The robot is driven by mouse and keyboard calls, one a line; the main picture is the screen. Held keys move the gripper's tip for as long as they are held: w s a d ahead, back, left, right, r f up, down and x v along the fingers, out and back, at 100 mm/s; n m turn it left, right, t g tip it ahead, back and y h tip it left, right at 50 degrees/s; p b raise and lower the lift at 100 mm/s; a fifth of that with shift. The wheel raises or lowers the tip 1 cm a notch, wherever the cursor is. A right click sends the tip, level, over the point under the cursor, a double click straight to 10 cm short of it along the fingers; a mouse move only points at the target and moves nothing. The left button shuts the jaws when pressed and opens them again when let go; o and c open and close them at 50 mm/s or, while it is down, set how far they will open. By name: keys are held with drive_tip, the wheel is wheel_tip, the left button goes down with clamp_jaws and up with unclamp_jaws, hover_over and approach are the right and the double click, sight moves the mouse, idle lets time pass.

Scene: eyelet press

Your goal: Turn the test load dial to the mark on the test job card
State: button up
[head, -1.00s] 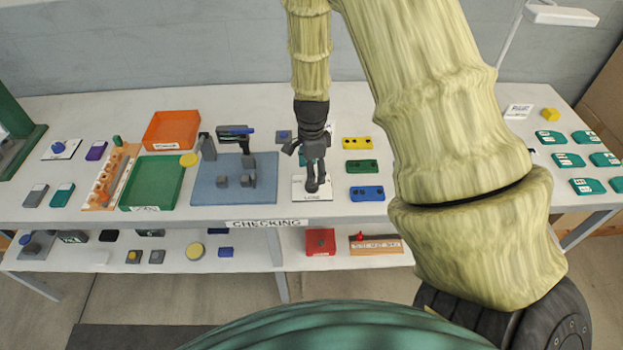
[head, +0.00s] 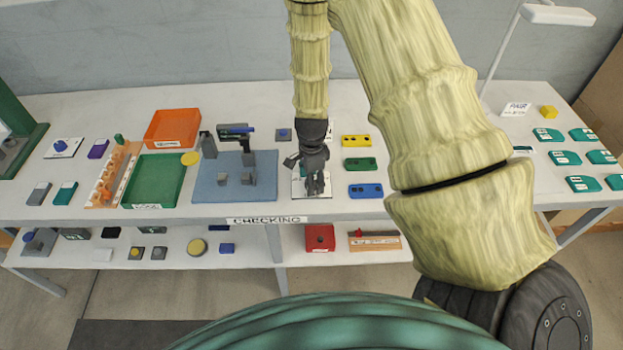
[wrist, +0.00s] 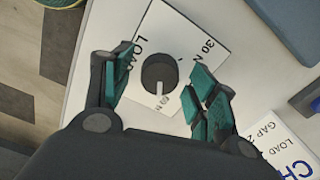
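The test load dial (wrist: 158,74) is a dark round knob with a white pointer line, on a white plate (wrist: 188,22) printed LOAD and 30 N. The pointer points down in the wrist view, towards another, partly readable number. My gripper (wrist: 157,82) is open, its teal-padded fingers on either side of the knob with gaps visible. I cannot tell whether the fingertips are at knob height. In the head view my gripper (head: 315,183) hides the dial and much of its plate (head: 298,188). A white card (wrist: 272,143) with GAP and LOAD lines shows partly, cut by my gripper and the frame; its mark is unreadable.
The blue mat (head: 207,188) with a grey device lies left of the dial. Yellow (head: 356,141), green (head: 360,164) and blue (head: 366,191) blocks stand close on the right. The table's front edge is just in front of the plate.

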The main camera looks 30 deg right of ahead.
drive_tip(key=c, duration=0.9)
drive_tip(key=shift+o, duration=0.2)
drive_tip(key=shift+n, duration=0.3)
drive_tip(key=n, duration=0.4)
drive_tip(key=shift+b, duration=0.35)
drive_tip(key=n, duration=0.6)
drive_tip(key=shift+b, duration=0.35)
drive_tip(key=n, duration=1.3)
drive_tip(key=shift+n, duration=0.3)
